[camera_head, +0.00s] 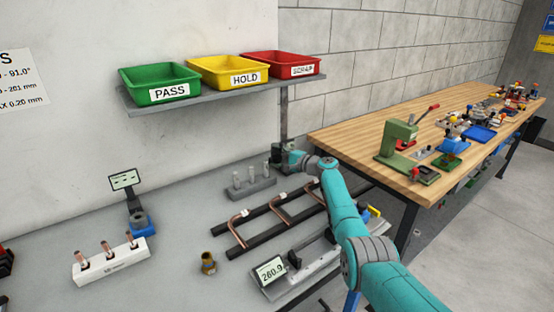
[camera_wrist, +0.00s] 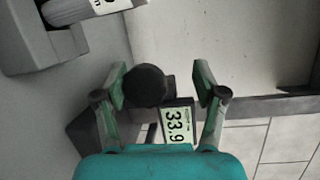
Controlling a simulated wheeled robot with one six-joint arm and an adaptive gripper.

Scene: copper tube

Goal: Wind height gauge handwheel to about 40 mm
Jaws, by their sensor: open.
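The height gauge handwheel (camera_wrist: 147,85) is a dark round knob in the middle of the wrist view. My gripper (camera_wrist: 161,84) is open, with one finger on each side of the handwheel. The handwheel sits nearer the left finger; I cannot tell if they touch. A clear gap shows on the right. The gauge display (camera_wrist: 178,124), turned sideways behind the handwheel, reads 33.9. In the head view, the gauge column (camera_head: 284,112) rises at the back of the bench beside the shelf. My wrist hides much of its lower part, and the handwheel cannot be made out there.
A grey block with pegs (camera_head: 250,187) stands left of my gripper. Bent copper tubes lie on dark rails (camera_head: 268,232) in front. A display reading about 260.9 (camera_head: 270,270) is near my arm. A shelf (camera_head: 215,94) with green, yellow and red bins hangs above.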

